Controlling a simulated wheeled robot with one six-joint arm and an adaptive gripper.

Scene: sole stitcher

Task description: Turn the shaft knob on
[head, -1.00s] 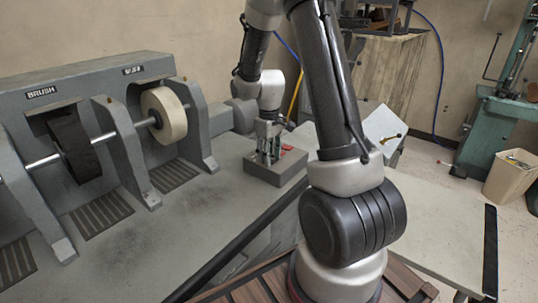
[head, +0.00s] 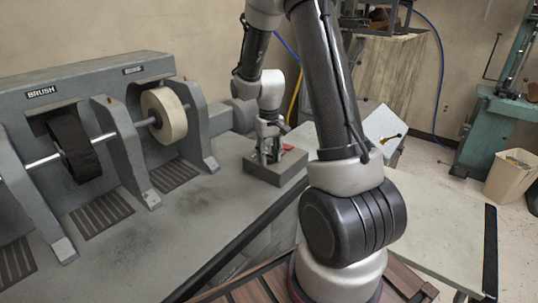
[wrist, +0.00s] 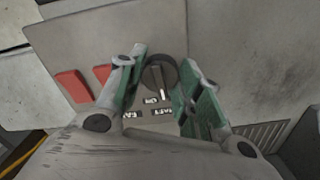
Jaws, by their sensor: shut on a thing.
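The shaft knob (wrist: 156,74) is a round black knob with a raised grip bar on the grey control box. A white pointer mark on it faces the lower edge of the picture, close to the "ON" label. The "SHAFT" label is below, partly hidden by my gripper. My gripper (wrist: 161,72) has its green-padded fingers on either side of the knob and is shut on it. In the head view my gripper (head: 268,152) is over the control box (head: 272,177), and the knob is hidden there.
Two red switches (wrist: 72,85) sit left of the knob, beside a finger. A "FAN" label is partly visible. The machine's brush wheel (head: 75,148) and pale wheel (head: 165,115) stand to the left in the head view. The grey bench top (head: 185,230) in front is clear.

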